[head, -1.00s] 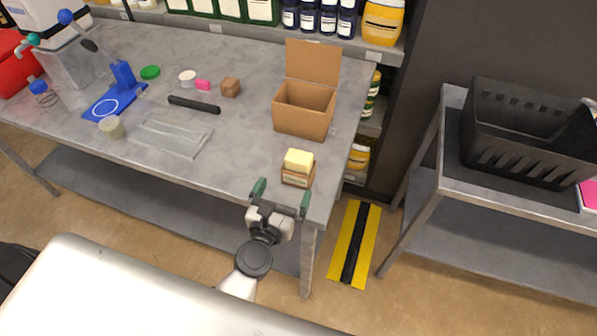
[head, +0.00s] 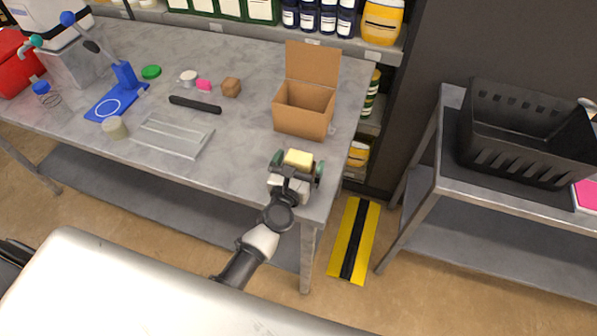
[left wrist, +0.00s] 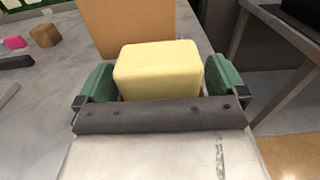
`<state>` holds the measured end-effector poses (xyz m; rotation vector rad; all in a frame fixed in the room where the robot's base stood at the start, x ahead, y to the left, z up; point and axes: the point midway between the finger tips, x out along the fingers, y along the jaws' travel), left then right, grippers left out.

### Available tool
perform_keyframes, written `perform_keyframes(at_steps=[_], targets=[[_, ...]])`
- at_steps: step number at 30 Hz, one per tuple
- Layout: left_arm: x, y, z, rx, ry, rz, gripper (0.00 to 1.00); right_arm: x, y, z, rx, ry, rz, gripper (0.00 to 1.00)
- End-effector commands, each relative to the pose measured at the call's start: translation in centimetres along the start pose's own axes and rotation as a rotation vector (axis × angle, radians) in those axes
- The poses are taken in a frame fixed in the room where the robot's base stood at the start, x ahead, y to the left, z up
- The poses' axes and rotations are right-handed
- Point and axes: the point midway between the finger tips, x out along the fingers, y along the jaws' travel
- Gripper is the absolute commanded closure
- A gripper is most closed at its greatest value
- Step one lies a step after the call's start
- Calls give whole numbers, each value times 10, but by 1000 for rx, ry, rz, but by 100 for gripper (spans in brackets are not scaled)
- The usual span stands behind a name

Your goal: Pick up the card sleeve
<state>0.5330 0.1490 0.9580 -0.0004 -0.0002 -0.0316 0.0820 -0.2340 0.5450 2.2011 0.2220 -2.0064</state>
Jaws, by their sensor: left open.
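A pale yellow block (head: 298,159) stands up near the front right corner of the grey table; it also fills the middle of the left wrist view (left wrist: 158,70). In the earlier head view it sits in or on a brown card sleeve, which is now hidden behind my gripper. My left gripper (head: 298,167) is open, with one green finger on each side of the block. In the left wrist view a gap shows at the left finger, and the right finger is close to the block; contact cannot be told. My right gripper is not in view.
An open cardboard box (head: 303,108) stands just behind the block. A clear tray (head: 172,136), a black bar (head: 194,105) and a small brown cube (head: 231,87) lie to the left. A black crate (head: 520,140) stands on the right-hand table. The table's front edge runs close below my gripper.

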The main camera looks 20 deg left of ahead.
Motion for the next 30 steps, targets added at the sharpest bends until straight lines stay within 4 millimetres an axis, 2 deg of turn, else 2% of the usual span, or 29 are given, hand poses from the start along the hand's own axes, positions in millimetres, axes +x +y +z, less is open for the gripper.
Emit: perform_keyframes(at_steps=[1,9,10,20,26,30], targets=[[0,0,0,0,0,0,2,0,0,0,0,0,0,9],[0,0,0,1,0,-1,43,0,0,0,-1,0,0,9],[0,0,1,0,-2,0,44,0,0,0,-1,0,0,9],[0,0,7,0,-1,0,45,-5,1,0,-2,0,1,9],[0,-1,30,1,-2,-1,45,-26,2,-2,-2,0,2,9],[0,-1,54,-1,-2,0,45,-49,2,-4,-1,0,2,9]])
